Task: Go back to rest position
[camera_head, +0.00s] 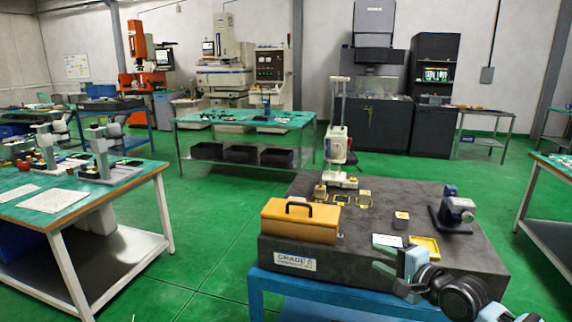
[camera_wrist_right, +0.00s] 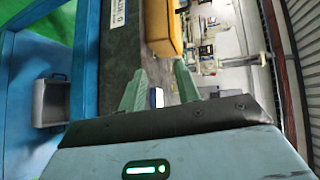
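My right gripper (camera_head: 384,259) is at the front right edge of the dark granite plate (camera_head: 350,262), its teal fingers beside a small white-screened device (camera_head: 387,241). In the right wrist view my right gripper (camera_wrist_right: 160,80) has its two green fingers apart. A small white and blue thing (camera_wrist_right: 157,97) shows in the gap, and I cannot tell its distance; nothing looks clamped. My left gripper is not in view.
On the plate are an orange case (camera_head: 300,222), a height gauge (camera_head: 338,150), a yellow tray (camera_head: 425,246), a small block (camera_head: 401,220) and a dark stand (camera_head: 452,210). A green-topped bench (camera_head: 115,195) stands left. The green floor between is clear.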

